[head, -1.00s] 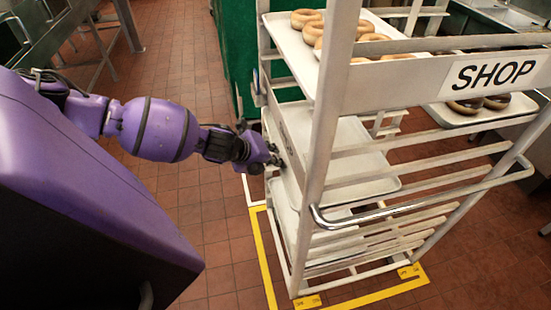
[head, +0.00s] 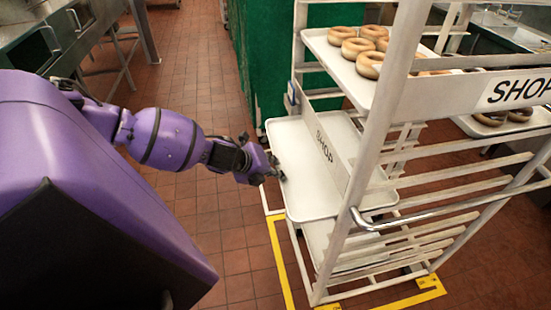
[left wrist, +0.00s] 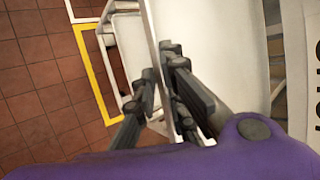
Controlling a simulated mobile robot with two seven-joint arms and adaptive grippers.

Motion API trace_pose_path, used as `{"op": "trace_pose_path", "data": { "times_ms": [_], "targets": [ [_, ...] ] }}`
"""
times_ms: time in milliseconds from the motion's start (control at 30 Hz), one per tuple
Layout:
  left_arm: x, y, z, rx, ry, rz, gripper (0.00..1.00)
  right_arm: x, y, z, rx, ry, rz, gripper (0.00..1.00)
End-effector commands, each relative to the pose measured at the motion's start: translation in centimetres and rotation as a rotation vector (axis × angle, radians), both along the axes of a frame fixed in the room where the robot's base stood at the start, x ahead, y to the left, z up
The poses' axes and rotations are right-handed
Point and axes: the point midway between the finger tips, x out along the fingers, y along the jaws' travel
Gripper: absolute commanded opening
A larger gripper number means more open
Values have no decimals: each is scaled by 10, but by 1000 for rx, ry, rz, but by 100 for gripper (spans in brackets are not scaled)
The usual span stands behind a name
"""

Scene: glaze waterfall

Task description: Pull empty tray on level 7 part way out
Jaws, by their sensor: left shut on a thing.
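The empty white tray (head: 302,150) sticks out of the left side of the white rack (head: 372,130), with its far part still between the rack's posts. Its surface is bare. My left gripper (head: 276,171) is shut on the tray's left rim. In the left wrist view the fingers (left wrist: 160,75) sit on either side of the rim, and the tray's pale surface (left wrist: 215,45) spreads to the right. My right gripper is not in view.
A tray of bagels (head: 335,50) sits higher in the rack. Another tray (head: 318,237) lies below the pulled one. A curved metal handle (head: 430,213) crosses the rack's front. Yellow tape (head: 283,265) marks the floor. Open tiled floor (head: 200,60) lies left.

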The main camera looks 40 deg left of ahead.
Motion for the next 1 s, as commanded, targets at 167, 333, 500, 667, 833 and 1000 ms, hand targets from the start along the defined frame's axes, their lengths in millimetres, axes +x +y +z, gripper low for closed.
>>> {"op": "trace_pose_path", "data": {
  "times_ms": [167, 333, 500, 667, 833, 1000],
  "targets": [
    [1, -2, 2, -1, -4, -6, 0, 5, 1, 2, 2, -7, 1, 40],
    [1, -2, 2, -2, -4, -4, 26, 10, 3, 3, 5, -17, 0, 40],
    [1, -2, 1, -3, -3, -3, 32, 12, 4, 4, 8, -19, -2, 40],
    [1, -1, 1, -3, -2, -2, 32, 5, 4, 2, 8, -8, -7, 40],
    [-9, 2, 9, 0, -1, 0, 32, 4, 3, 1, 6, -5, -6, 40],
    [-32, 6, 32, 2, 1, -1, 32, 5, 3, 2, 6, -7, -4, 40]
  ]
}}
